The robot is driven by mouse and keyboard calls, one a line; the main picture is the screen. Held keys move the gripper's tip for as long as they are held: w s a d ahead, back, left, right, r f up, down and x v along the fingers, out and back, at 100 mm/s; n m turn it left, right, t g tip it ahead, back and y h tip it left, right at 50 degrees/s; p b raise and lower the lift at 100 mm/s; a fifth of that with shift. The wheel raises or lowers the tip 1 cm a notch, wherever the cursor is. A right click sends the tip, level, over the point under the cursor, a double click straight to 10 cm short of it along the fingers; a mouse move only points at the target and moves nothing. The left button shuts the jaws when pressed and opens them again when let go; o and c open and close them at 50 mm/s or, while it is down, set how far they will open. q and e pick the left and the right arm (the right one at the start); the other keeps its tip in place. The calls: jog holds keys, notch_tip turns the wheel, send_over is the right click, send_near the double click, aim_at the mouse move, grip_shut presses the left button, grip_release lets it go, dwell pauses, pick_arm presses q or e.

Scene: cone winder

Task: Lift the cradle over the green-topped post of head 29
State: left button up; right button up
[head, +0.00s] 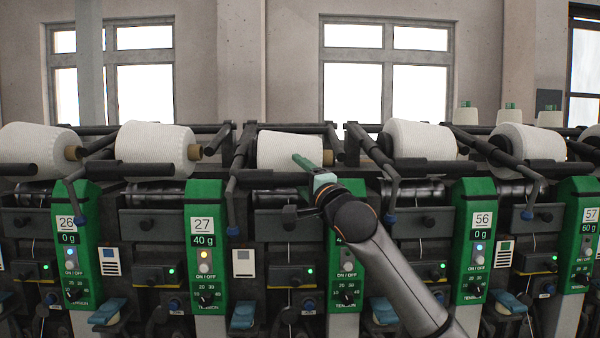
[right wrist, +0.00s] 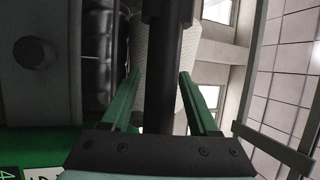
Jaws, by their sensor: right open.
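My right gripper (head: 311,170) is open in front of the middle white cone (head: 285,150). In the right wrist view, its two green fingers (right wrist: 160,85) stand one on each side of a dark cradle bar (right wrist: 163,60), with gaps showing; I cannot tell how deep the bar lies between them. In the head view the dark cradle bar (head: 265,181) runs across below that cone. The green post (head: 345,245) under this arm is partly covered, and its number is hidden. No number 29 is readable. My left gripper is out of view.
Green-topped posts 26 (head: 77,205), 27 (head: 204,215), 56 (head: 478,215) and 57 (head: 583,215) stand along the machine. Other white cones (head: 155,150) sit in dark cradles on both sides. Dark arms and bars crowd the space around my right gripper.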

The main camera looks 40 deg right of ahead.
jog(key=shift+c, duration=0.3)
grip_shut()
dwell(1.1)
